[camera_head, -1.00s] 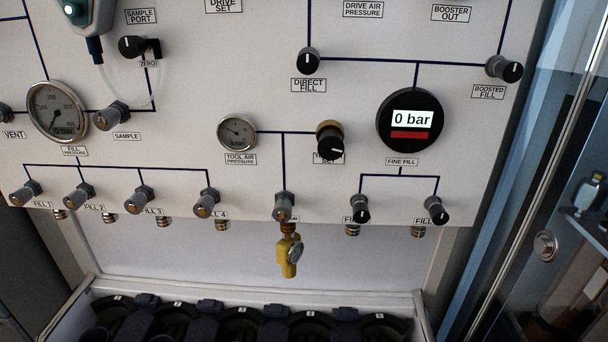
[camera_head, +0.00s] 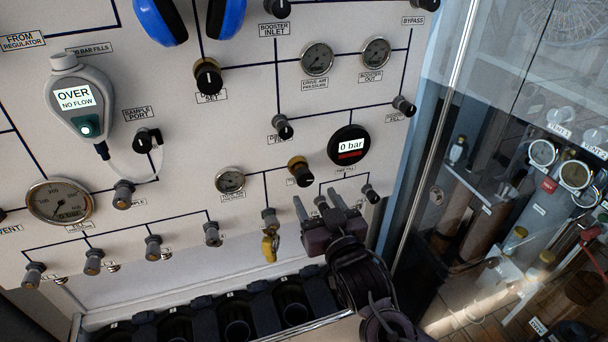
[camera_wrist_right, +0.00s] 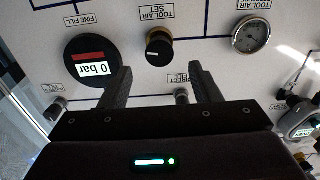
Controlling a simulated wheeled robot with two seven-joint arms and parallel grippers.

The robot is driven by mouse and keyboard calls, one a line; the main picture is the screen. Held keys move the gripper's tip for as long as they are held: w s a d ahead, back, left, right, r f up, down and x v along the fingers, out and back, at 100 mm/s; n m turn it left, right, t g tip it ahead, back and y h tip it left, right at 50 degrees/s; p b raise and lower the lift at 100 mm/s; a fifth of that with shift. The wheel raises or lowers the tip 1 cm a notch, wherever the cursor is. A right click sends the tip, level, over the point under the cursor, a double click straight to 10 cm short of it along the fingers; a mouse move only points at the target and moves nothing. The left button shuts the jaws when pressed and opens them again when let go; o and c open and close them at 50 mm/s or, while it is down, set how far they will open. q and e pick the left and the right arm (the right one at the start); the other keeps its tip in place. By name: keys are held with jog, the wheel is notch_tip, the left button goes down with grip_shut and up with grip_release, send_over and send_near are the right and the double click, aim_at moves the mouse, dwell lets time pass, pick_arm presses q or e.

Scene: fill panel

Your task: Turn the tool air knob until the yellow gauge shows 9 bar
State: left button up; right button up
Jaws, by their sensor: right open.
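The tool air knob is black with a brass collar (camera_head: 300,172). It also shows in the right wrist view (camera_wrist_right: 159,50), under an upside-down "TOOL AIR SET" label. The tool air pressure gauge (camera_head: 230,180) is left of the knob and also shows in the wrist view (camera_wrist_right: 251,35). My right gripper (camera_head: 318,198) is open and empty, just below and right of the knob. In the wrist view its fingers (camera_wrist_right: 160,72) point towards the panel with the knob between their tips, apart from it. My left gripper is not in view.
A round display reading 0 bar (camera_head: 349,145) is right of the knob. Small fine fill knobs (camera_head: 370,194) lie close to my right gripper. A row of fill valves (camera_head: 153,247) is at lower left. Black holders (camera_head: 237,320) stand below. A glass door is at right.

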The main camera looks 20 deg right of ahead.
aim_at(306, 182)
jog(key=w+p, duration=0.2)
jog(key=w, duration=0.4)
jog(key=shift+w+a, duration=0.1)
jog(key=shift+a, duration=0.05)
jog(key=shift+w+f, duration=0.1)
jog(key=shift+w, duration=0.1)
jog(key=c, duration=1)
